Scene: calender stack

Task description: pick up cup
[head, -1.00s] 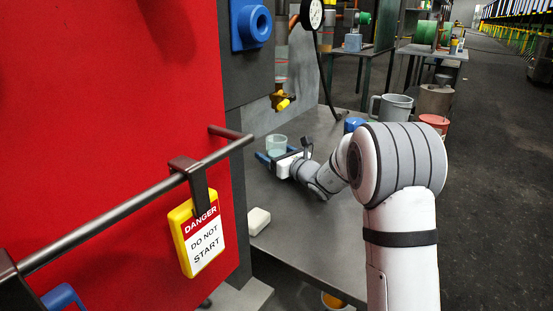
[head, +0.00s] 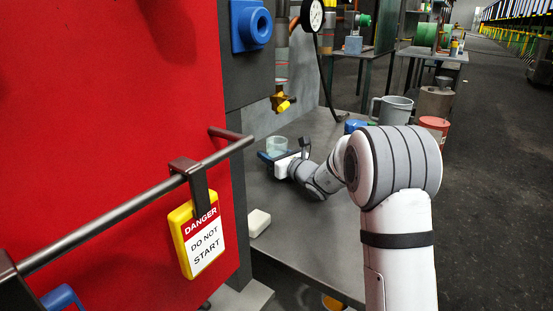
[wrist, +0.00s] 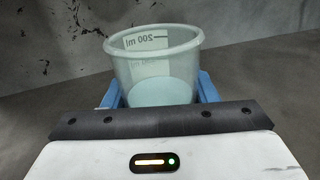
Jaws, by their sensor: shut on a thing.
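The cup (head: 277,145) is a clear, pale green beaker beside the grey wall at the back left of the bench. In the wrist view the cup (wrist: 153,65) is upright, carries a "200 ml" mark and holds some pale liquid or has a pale base. My gripper (head: 270,156) is shut on the cup, with one blue finger on each side of it, as the wrist view (wrist: 157,88) shows. The cup's lower part is hidden behind the gripper body, so I cannot tell whether it touches the bench.
A yellow-handled tap (head: 282,102) hangs above the cup. A grey jug (head: 395,109), a blue object (head: 354,125) and a red can (head: 434,124) stand farther right. A white block (head: 259,222) lies near the red panel (head: 110,120), which has a rail and a danger tag (head: 197,235).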

